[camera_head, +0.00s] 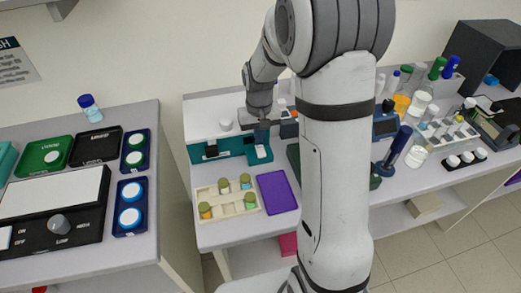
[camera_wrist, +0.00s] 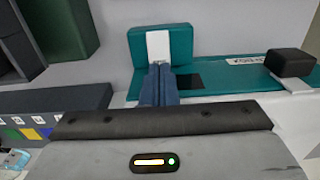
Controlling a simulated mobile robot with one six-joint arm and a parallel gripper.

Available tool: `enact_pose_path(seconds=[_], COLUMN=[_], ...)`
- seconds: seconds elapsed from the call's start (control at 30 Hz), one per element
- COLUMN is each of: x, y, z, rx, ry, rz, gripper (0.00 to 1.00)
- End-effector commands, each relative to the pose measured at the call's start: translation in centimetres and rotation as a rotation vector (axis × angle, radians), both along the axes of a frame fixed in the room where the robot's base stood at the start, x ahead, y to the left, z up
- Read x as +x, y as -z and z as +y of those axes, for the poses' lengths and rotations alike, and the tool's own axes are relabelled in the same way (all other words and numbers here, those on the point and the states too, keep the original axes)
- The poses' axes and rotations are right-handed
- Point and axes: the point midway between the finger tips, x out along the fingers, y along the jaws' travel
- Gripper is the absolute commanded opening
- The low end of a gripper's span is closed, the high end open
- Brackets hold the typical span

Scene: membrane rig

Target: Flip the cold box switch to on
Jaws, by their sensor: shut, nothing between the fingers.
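The cold box is a long teal unit (camera_head: 232,147) on the white bench; in the wrist view its teal top (camera_wrist: 225,78) carries a partly readable label ending in "BOX". At its right end in the head view is a teal block with a white switch-like piece (camera_head: 262,152). The wrist view shows this white piece (camera_wrist: 158,45) on the teal block (camera_wrist: 185,42). My gripper (camera_head: 262,133) points down there, its blue fingers (camera_wrist: 159,68) together and empty, tips at the lower end of the white piece. I cannot tell whether they touch it, nor the switch's position.
A black knob (camera_wrist: 290,63) on a pale lever sits along the teal unit. In front are a cream rack of vials (camera_head: 227,199) and a purple tray (camera_head: 277,192). A grey block with coloured squares (camera_wrist: 55,112) lies near my gripper. My arm hides the bench's middle.

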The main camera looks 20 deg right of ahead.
Motion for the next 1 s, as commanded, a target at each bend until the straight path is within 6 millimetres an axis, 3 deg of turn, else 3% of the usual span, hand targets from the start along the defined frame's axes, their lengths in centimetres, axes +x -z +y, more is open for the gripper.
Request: enact_pose_path(seconds=[1.0], x=[0.0], y=[1.6], z=[0.0], rx=[0.0], ry=[0.0], rz=[0.001], gripper=[0.0])
